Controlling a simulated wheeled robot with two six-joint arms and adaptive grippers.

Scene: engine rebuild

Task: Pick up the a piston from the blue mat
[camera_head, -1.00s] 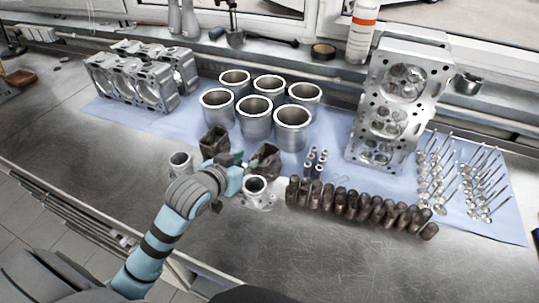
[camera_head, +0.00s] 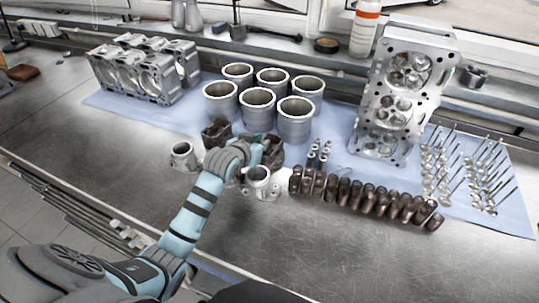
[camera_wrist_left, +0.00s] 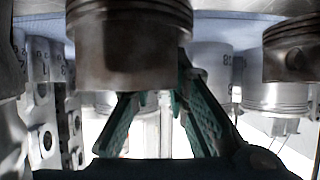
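A dark brown piston (camera_head: 216,132) stands near the front edge of the blue mat (camera_head: 123,112). A second dark piston (camera_head: 273,152) stands to its right, partly hidden by my left gripper (camera_head: 262,146). In the left wrist view a large piston (camera_wrist_left: 130,45) fills the upper left middle and another piston (camera_wrist_left: 290,48) shows at the right edge. The green-padded fingers of my left gripper (camera_wrist_left: 160,95) are apart there. The near piston hides part of the fingertips, so contact cannot be told. My right gripper is not in view.
Several metal cylinder liners (camera_head: 257,98) stand just behind the pistons. A cylinder head (camera_head: 403,90) stands right. The front bench surface (camera_head: 330,255) is clear.

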